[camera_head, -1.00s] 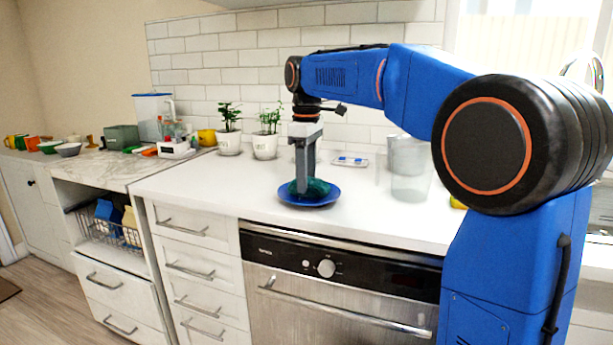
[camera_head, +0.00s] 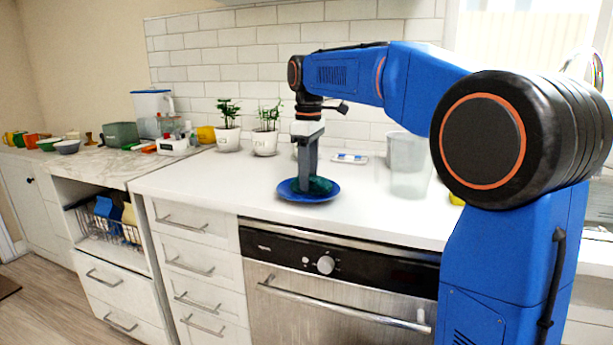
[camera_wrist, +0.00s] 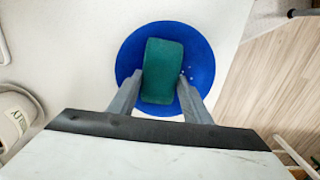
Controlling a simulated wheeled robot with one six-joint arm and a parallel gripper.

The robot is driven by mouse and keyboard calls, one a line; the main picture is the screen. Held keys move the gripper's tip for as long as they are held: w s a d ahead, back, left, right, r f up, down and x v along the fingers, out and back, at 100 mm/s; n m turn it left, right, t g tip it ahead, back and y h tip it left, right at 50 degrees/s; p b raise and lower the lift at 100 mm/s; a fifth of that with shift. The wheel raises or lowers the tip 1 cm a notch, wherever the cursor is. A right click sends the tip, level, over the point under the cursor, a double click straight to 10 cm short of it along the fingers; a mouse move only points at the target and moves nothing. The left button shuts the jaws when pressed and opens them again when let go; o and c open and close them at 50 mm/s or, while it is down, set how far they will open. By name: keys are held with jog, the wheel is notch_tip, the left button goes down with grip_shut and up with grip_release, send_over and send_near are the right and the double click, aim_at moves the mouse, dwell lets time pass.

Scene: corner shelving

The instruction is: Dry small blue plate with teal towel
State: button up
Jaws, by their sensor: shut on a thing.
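A small blue plate (camera_head: 291,195) sits on the white counter, and it shows from above in the wrist view (camera_wrist: 134,50). A folded teal towel (camera_head: 321,185) lies on the plate; in the wrist view the towel (camera_wrist: 162,65) covers the plate's middle. My gripper (camera_head: 306,188) points straight down over the plate. In the wrist view my gripper (camera_wrist: 160,82) has a finger on each side of the towel and is shut on it. Small pale droplets show on the plate right of the towel.
Two potted plants (camera_head: 228,138) stand behind and left of the plate. A clear container (camera_head: 410,165) stands to the right, and a small white tray (camera_head: 350,159) lies behind. The counter's front edge above the oven (camera_head: 340,265) is close to the plate.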

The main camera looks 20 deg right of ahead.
aim_at(296, 179)
jog(key=shift+w+d+f, duration=0.1)
jog(key=shift+w+d, duration=0.15)
jog(key=shift+d, duration=0.2)
jog(key=shift+s+a, duration=0.3)
jog(key=shift+a, duration=0.45)
jog(key=shift+s+a, duration=0.4)
jog(key=shift+a, duration=0.4)
jog(key=shift+w+a, duration=0.25)
jog(key=shift+a, duration=0.6)
jog(key=shift+w+d, duration=0.1)
jog(key=shift+d, duration=0.15)
jog(key=shift+w+d, duration=0.3)
jog(key=shift+d, duration=0.3)
jog(key=shift+w+d, duration=0.25)
jog(key=shift+d, duration=0.3)
jog(key=shift+s+d, duration=0.55)
jog(key=shift+d, duration=0.2)
jog(key=shift+s+a+f, duration=0.1)
jog(key=shift+s+a, duration=0.2)
jog(key=shift+a, duration=0.35)
jog(key=shift+s+a, duration=0.3)
jog(key=shift+a, duration=0.3)
jog(key=shift+s+a, duration=0.3)
jog(key=shift+a, duration=0.4)
jog(key=shift+w+d, duration=0.2)
jog(key=shift+d, duration=0.55)
jog(key=shift+w+d, duration=0.2)
jog(key=shift+d, duration=0.55)
